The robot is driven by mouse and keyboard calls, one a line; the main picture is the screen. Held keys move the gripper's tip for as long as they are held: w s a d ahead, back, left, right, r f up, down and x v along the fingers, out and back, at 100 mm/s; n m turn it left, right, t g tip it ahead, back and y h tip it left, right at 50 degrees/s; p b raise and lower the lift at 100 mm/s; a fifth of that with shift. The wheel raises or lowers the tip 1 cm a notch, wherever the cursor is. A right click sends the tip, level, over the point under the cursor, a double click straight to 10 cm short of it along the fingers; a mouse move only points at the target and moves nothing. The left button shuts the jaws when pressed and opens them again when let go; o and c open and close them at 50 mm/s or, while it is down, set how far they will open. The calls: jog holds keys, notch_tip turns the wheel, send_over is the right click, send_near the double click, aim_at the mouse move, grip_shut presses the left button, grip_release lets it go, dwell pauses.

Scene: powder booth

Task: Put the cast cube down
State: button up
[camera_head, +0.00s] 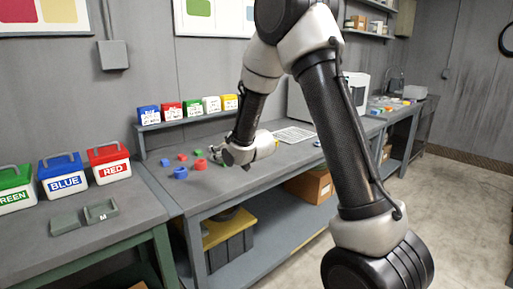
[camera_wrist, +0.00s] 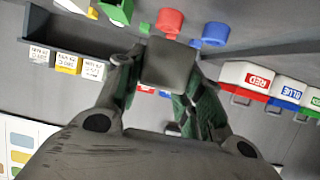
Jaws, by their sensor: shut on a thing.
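The cast cube (camera_wrist: 168,64), a plain grey block, is between the two fingers of my gripper (camera_wrist: 166,72) in the wrist view. The fingers are shut on its sides. In the head view my gripper (camera_head: 217,152) is over the middle workbench (camera_head: 225,178), near its loose coloured pieces. The cube cannot be made out there. I cannot tell whether its underside touches the bench.
Red (camera_head: 200,164) and blue (camera_head: 180,173) round pieces and several small cubes lie left of my gripper. Small labelled boxes (camera_head: 190,107) line the rear shelf. Big RED (camera_head: 109,166) and BLUE (camera_head: 65,176) bins and grey trays (camera_head: 101,211) stand left. A keyboard (camera_head: 295,134) lies right.

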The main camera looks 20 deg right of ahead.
aim_at(219, 181)
jog(key=f, duration=0.2)
jog(key=w+a+f, duration=0.1)
jog(key=f, duration=0.1)
jog(key=shift+f, duration=2.45)
jog(key=shift+f, duration=0.1)
jog(key=o, duration=1.1)
jog(key=shift+o, duration=0.2)
